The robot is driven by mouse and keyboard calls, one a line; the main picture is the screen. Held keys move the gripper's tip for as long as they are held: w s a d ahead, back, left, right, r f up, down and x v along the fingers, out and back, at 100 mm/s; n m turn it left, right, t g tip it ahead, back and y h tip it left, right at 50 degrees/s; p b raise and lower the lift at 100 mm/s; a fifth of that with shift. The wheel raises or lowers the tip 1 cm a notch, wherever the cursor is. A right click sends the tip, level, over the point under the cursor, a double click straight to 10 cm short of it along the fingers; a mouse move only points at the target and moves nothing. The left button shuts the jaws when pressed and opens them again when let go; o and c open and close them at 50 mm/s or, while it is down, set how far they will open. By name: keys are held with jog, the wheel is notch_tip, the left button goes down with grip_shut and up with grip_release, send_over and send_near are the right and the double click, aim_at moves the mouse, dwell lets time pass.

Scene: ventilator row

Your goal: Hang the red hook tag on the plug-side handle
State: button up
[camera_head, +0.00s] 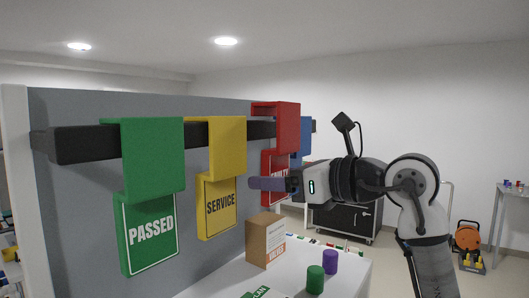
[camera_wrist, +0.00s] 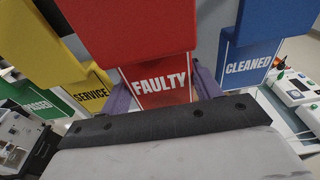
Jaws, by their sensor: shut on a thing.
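The red hook tag (camera_head: 285,128), marked FAULTY in the wrist view (camera_wrist: 158,84), is at the black rail (camera_head: 80,144). Its top sits higher than the tops of the neighbouring tags. I cannot tell whether its hook is clear of the rail. My gripper (camera_head: 268,183) is shut on the lower plate of the red tag, with a purple finger at each side of it in the wrist view (camera_wrist: 160,88). I cannot make out the plug-side handle or a ventilator with it in either view.
A green PASSED tag (camera_head: 152,160) and a yellow SERVICE tag (camera_head: 222,148) hang left of the red tag; a blue CLEANED tag (camera_wrist: 248,62) is close on its right. A cardboard box (camera_head: 262,243), a green cylinder (camera_head: 315,280) and a purple cylinder (camera_head: 330,262) stand on the white table below.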

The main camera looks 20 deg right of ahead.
jog(key=v, duration=0.6)
jog(key=shift+f, duration=0.4)
jog(key=shift+s+d, duration=0.1)
dwell(0.4)
